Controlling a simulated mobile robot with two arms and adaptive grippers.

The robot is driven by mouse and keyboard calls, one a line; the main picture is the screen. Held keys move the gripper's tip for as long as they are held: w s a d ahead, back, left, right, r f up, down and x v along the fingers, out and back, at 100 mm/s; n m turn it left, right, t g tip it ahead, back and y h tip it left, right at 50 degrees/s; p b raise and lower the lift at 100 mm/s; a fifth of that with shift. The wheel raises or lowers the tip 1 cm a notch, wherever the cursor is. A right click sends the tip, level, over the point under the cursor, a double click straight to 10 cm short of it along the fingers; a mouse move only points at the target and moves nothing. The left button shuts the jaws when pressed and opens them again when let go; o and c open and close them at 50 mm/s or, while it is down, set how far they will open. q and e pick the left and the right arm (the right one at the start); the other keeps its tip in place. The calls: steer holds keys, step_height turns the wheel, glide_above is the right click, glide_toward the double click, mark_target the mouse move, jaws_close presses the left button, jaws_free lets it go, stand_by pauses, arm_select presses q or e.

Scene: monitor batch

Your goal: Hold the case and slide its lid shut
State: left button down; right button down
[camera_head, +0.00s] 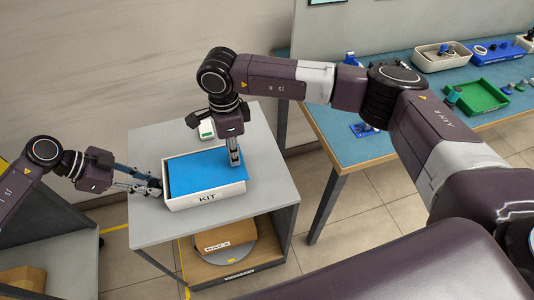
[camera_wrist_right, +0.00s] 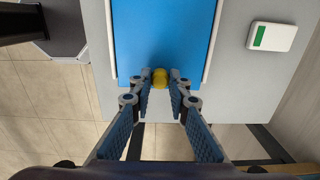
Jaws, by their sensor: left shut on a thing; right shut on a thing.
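The case (camera_head: 206,199) is a white box marked KIT, standing on a small grey-topped cart. The lid (camera_wrist_right: 165,35) lies between white side rims in the right wrist view. My left gripper (camera_head: 156,187) is at the case's left end, shut on its wall; the exact contact is small. My right gripper (camera_head: 235,160) points down at the lid's right end. It is shut on a round yellow knob (camera_wrist_right: 160,78) at the lid's edge.
A small white device with a green screen (camera_head: 206,128) lies on the cart top (camera_head: 150,230) behind the case. A box sits on the cart's lower shelf (camera_head: 226,240). A blue-topped table (camera_head: 345,145) at right holds a green tray (camera_head: 482,97) and other bins.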

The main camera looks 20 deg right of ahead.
steer(key=shift+a, duration=0.55)
steer(key=c, duration=1.8)
jaws_free()
steer(key=shift+o, duration=0.2)
steer(key=shift+d+r, duration=0.1)
steer(key=shift+r, duration=0.05)
step_height(320, 180, up, 12)
